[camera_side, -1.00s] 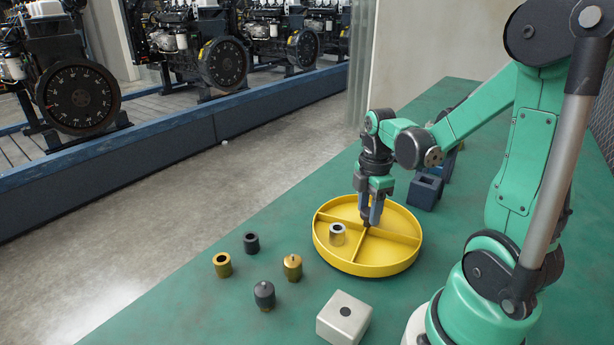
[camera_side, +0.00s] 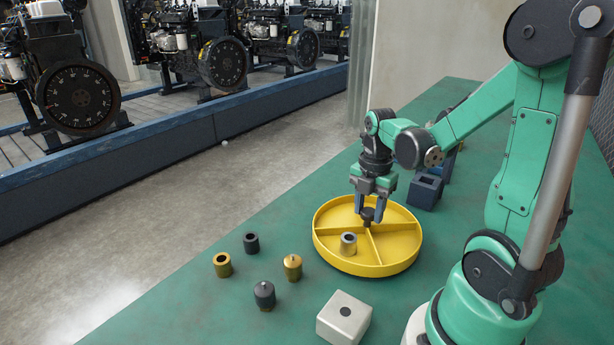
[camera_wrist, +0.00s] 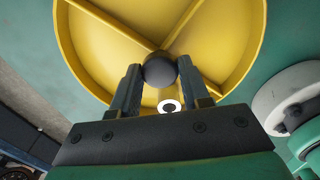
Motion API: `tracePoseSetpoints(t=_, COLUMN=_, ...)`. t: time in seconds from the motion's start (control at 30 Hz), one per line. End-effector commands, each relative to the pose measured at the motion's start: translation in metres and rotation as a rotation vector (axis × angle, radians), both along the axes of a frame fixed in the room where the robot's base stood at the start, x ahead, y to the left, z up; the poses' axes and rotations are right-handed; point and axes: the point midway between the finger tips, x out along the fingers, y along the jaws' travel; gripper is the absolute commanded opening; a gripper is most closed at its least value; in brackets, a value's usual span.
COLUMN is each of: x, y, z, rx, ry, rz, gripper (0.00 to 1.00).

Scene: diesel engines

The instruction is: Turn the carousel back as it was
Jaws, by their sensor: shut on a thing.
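The carousel (camera_side: 375,271) is a round yellow tray with dividers, flat on the green bench; it also fills the upper part of the wrist view (camera_wrist: 215,60). A dark knob (camera_side: 368,215) stands at its centre, and in the wrist view its round top (camera_wrist: 160,70) sits between my fingertips. My gripper (camera_side: 369,209) points down with its two fingers shut on this knob. A silver hollow cylinder (camera_side: 348,244) stands in the compartment at the tray's near left; in the wrist view its ring-shaped top (camera_wrist: 169,106) shows just below the knob, between the fingers.
Left of the carousel stand a black ring part (camera_side: 251,243), a brass ring part (camera_side: 222,265), a brass knobbed part (camera_side: 292,267) and a dark knobbed part (camera_side: 264,295). A pale block (camera_side: 344,318) with a hole is in front. A navy block (camera_side: 425,191) stands behind right.

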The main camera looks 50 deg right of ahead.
Motion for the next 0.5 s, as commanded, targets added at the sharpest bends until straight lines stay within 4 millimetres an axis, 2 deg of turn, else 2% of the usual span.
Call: tracePoseSetpoints(t=0.5, x=-0.0003, y=0.0006, z=-0.0003, rx=0.002, ry=0.000, rz=0.258, gripper=0.00)
